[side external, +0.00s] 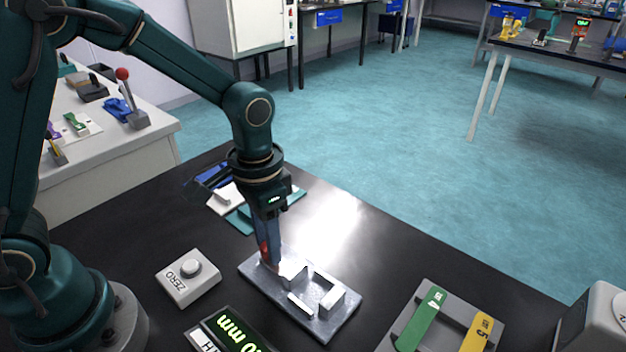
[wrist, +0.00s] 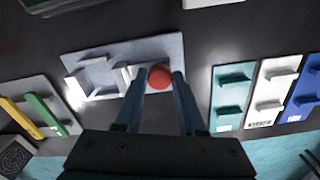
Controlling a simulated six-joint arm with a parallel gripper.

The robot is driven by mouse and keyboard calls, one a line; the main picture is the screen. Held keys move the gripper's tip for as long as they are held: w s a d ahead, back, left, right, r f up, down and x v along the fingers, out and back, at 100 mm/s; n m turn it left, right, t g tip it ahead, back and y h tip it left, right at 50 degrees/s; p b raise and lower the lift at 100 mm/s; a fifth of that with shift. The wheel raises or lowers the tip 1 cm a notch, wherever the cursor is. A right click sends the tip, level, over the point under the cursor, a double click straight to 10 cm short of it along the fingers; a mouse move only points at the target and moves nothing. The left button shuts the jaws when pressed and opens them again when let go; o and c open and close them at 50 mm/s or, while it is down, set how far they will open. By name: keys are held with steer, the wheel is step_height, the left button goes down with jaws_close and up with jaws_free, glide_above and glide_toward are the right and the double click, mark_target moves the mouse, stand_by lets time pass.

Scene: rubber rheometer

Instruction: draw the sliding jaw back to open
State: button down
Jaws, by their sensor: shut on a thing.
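A grey metal base plate (side external: 322,322) lies on the black table and carries pale metal blocks around a squarish gap. The sliding jaw (side external: 292,271) is the block at the end near my gripper, with a round red knob (wrist: 160,76) beside it. My gripper (side external: 268,260) points down over that end of the plate, its fingers (wrist: 159,80) shut on the red knob from both sides. In the side view the fingers hide most of the knob. The wrist view also shows the plate (wrist: 165,48) and the jaw blocks (wrist: 95,78).
A ZERO button box (side external: 188,278) stands left of the plate, and a green-lit display (side external: 232,330) stands in front. A grey holder (side external: 410,325) with green and yellow strips stands right. Teal, white and blue pieces (wrist: 268,90) lie behind my gripper. Bare table surrounds the plate.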

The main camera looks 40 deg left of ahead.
steer(key=c, duration=0.5)
jaws_free()
steer(key=shift+a, duration=0.25)
steer(key=shift+r, duration=0.1)
steer(key=shift+r, duration=2.5)
